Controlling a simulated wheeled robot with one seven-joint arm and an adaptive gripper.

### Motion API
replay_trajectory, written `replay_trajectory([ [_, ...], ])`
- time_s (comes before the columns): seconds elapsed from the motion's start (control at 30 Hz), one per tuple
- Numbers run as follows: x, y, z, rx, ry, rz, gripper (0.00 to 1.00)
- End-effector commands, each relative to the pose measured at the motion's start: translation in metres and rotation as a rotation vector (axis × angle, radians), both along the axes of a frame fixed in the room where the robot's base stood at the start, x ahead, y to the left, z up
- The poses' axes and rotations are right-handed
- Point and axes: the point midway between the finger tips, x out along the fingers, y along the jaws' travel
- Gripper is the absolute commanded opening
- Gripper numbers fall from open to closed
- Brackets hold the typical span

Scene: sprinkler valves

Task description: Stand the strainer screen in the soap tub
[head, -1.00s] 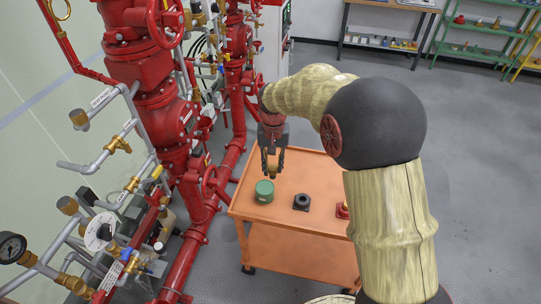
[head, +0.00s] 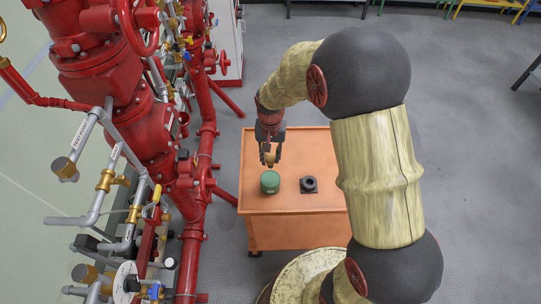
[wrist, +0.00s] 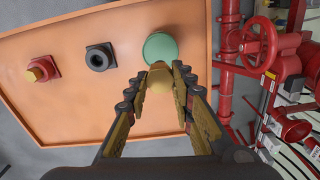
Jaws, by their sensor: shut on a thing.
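The strainer screen, a small brass-coloured piece (wrist: 159,80), is held between the fingertips of my gripper (head: 269,155), which is shut on it. It also shows in the head view (head: 269,158). The soap tub, a green round tub (head: 270,182), stands on the orange cart, and also shows in the wrist view (wrist: 160,48). In the head view my gripper hangs above the cart just behind the tub. In the wrist view the screen overlaps the tub's near edge; I cannot tell the height between them. The tub's inside is not clearly visible.
A black square fitting with a round hole (head: 308,184) sits right of the tub on the orange cart (head: 285,230). A red and yellow piece (wrist: 42,70) lies farther along. Red pipes and valves (head: 195,190) stand close to the cart's left side.

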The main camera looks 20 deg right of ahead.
Motion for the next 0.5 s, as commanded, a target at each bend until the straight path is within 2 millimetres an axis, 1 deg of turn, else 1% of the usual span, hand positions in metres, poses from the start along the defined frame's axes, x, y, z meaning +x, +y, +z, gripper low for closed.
replay_trajectory([
  [0.27, 0.000, 0.000, 0.001, 0.000, 0.001, 0.006, 0.00],
  [0.5, 0.000, 0.000, -0.013, 0.000, 0.001, 0.007, 0.00],
])
